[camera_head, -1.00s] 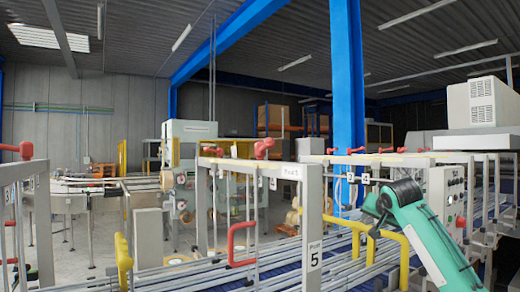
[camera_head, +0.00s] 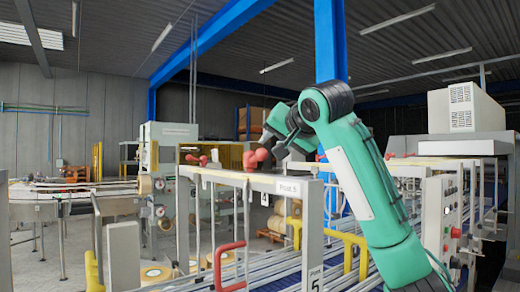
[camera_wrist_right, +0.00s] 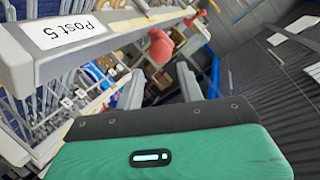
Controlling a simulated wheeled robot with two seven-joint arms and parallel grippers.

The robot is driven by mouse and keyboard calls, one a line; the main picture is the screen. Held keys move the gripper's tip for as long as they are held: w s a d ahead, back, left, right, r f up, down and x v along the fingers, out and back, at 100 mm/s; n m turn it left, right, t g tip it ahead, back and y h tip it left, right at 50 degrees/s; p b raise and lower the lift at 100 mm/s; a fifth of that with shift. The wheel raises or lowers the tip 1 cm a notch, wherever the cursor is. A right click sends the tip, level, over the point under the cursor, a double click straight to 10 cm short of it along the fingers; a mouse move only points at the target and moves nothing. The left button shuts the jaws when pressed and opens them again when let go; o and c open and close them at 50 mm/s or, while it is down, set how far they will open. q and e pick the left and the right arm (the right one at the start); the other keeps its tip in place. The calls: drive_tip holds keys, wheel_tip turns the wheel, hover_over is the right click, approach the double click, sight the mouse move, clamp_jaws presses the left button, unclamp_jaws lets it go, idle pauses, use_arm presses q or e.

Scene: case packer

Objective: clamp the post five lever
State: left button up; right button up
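The post five beam (camera_head: 235,178) runs across the middle of the head view, with a "Post 5" label on it. A red lever (camera_head: 258,157) stands on top of the beam. My right gripper (camera_head: 272,150) is just above and beside this lever, partly hidden by its own dark wrist. In the right wrist view, my right gripper's two grey fingers (camera_wrist_right: 160,86) are spread apart. The red lever (camera_wrist_right: 160,46) shows beyond and between them, with no clear contact. The labelled beam (camera_wrist_right: 95,38) lies to the left there. My left gripper is not in view.
A red handle (camera_head: 230,265) and a yellow bent rail (camera_head: 350,240) are below the beam. Metal conveyor rails run beneath. A control panel (camera_head: 447,215) stands right of my arm. A white carton (camera_head: 465,108) sits high at the right.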

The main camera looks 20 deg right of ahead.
sight(265, 150)
drive_tip(key=p+x, duration=0.3)
drive_tip(key=x, duration=0.4)
drive_tip(key=shift+w+a, duration=0.2)
drive_tip(key=shift+w, duration=0.15)
drive_tip(key=shift+w+f+p, duration=0.15)
drive_tip(key=shift+w+p, duration=0.2)
drive_tip(key=shift+p, duration=0.05)
drive_tip(key=shift+w+f, duration=0.2)
drive_tip(key=shift+w, duration=0.2)
drive_tip(key=shift+w+f, duration=0.2)
drive_tip(key=shift+w, duration=0.1)
drive_tip(key=shift+a, duration=0.1)
clamp_jaws()
drive_tip(key=shift+s, duration=0.1)
